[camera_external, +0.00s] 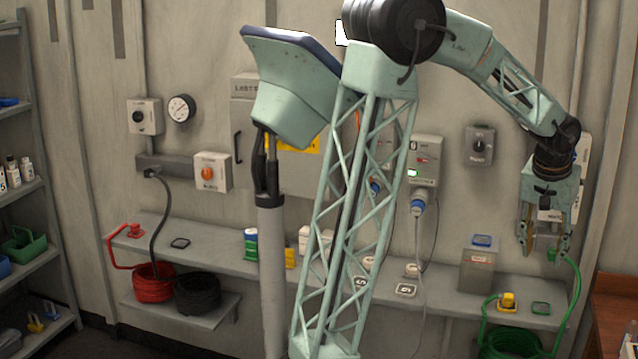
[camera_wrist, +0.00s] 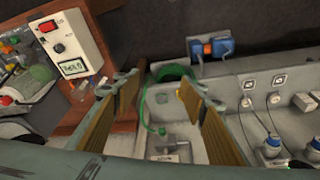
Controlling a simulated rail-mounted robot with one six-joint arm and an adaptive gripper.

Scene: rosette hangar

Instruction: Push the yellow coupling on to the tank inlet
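The yellow coupling (camera_external: 507,302) sits on the shelf at the lower right, by the green hose coil. In the wrist view a small yellow patch (camera_wrist: 181,96) shows beside my right finger, mostly hidden; it may be the coupling. My gripper (camera_external: 545,250) hangs fingers down, above and to the right of the coupling. Its fingers (camera_wrist: 162,108) are wide apart with nothing clearly held. Between them, farther away, a grey labelled fitting (camera_wrist: 168,147) meets the end of a green hose (camera_wrist: 146,106). I cannot tell which part is the tank inlet.
The green hose coil (camera_external: 510,343) hangs below the shelf (camera_external: 450,297). A grey box (camera_external: 480,265) with a blue top stands left of the coupling. A brown bench (camera_external: 615,300) is at the right. A switch box (camera_wrist: 70,42) shows at the wrist view's upper left.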

